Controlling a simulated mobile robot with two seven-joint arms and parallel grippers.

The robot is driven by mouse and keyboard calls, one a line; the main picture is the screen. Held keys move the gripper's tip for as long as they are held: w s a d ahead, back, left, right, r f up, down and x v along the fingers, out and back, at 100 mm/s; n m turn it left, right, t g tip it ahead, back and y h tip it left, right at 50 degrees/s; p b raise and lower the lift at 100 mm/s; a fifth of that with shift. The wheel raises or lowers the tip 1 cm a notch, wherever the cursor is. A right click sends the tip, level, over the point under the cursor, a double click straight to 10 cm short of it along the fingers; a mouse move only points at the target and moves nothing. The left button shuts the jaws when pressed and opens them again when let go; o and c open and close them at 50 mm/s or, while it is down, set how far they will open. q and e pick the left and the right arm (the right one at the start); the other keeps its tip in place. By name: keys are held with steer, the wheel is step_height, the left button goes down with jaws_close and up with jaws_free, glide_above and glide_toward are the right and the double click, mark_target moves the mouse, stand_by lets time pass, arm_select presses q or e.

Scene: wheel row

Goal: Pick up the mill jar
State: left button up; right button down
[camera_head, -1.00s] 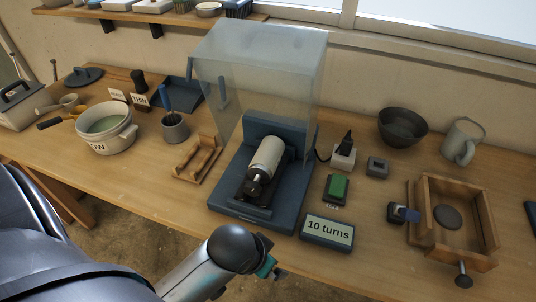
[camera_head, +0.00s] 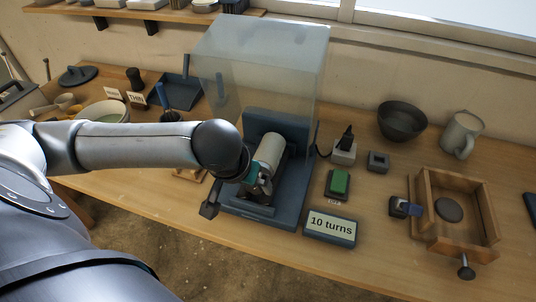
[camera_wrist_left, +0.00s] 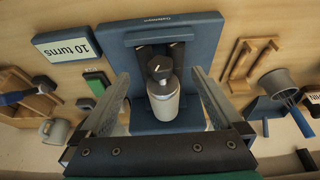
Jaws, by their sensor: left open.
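The mill jar (camera_head: 269,149) is a cream cylinder with a dark, knobbed end. It lies on the blue mill (camera_head: 288,195), its near end partly hidden by my left gripper (camera_head: 236,194) in the head view. In the left wrist view the jar (camera_wrist_left: 164,103) lies between the two spread fingers of my left gripper (camera_wrist_left: 160,74), with the knob beyond it. The fingers are open on either side and look apart from the jar. My right gripper is not in view.
A clear hood (camera_head: 262,60) rises over the back of the mill. A "10 turns" display (camera_head: 331,227), a green-topped box (camera_head: 338,184) and a wooden tray (camera_head: 425,238) stand to the right. A wooden cradle (camera_wrist_left: 249,62) and a grey cup (camera_wrist_left: 280,82) lie on the other side.

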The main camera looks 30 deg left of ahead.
mark_target(267, 149)
arm_select(q)
steer(key=w+a, duration=0.1)
steer(key=w, duration=0.3)
steer(key=w+a, duration=0.1)
steer(key=w, duration=0.2)
steer(key=w+b, duration=0.1)
steer(key=w, duration=0.3)
steer(key=shift+w+a, duration=0.35)
steer(key=shift+a, duration=0.05)
steer(key=b+x, duration=0.1)
steer(key=x, duration=0.4)
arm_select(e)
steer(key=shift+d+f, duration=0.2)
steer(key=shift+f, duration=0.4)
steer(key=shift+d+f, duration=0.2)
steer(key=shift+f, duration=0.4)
arm_select(q)
jaws_close()
steer(key=shift+r, duration=0.1)
